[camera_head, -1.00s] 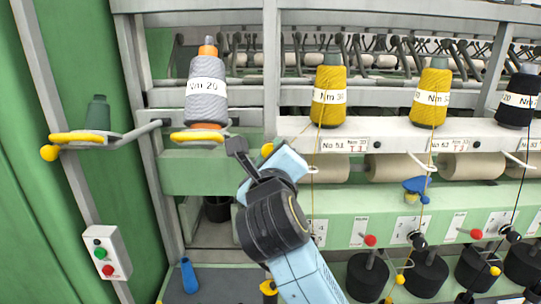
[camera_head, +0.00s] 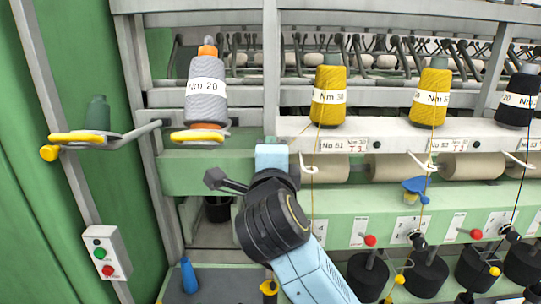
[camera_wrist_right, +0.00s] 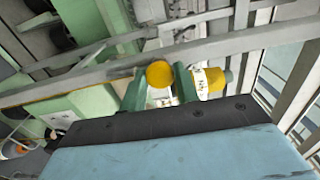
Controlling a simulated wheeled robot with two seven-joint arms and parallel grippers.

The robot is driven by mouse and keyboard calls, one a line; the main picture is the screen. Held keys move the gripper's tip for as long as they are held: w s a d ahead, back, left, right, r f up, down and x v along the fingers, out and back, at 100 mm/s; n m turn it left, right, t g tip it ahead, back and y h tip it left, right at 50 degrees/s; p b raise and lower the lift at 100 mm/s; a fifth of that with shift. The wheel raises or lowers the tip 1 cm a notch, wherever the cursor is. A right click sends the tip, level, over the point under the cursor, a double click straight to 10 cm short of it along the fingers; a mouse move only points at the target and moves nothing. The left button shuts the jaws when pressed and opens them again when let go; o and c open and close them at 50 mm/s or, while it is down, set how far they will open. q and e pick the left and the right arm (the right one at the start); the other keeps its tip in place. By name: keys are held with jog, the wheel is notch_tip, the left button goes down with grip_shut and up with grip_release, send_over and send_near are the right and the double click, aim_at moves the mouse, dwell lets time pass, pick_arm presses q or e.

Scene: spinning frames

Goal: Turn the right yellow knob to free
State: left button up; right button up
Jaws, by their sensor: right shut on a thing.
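The right yellow knob (camera_wrist_right: 159,73) shows in the right wrist view, at the end of a grey bar. The two green fingers of my right gripper (camera_wrist_right: 159,82) stand on either side of it and are shut on it. In the head view my blue and black right wrist (camera_head: 272,210) reaches up in front of the machine and hides this knob and my fingertips. Another yellow knob (camera_head: 49,153) is at the far left, beside a yellow disc with a dark green cone. My left gripper is not in view.
A grey yarn cone (camera_head: 206,100) stands on a yellow-rimmed holder left of my wrist. Two yellow cones (camera_head: 328,96) and a black one stand on the white shelf to the right. A control box (camera_head: 106,252) hangs on the left post.

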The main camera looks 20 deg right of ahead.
dwell(0.3)
jog(key=o, duration=1)
jog(key=shift+c, duration=0.2)
jog(key=b+v, duration=0.2)
jog(key=v, duration=1.1)
jog(key=shift+s, duration=0.25)
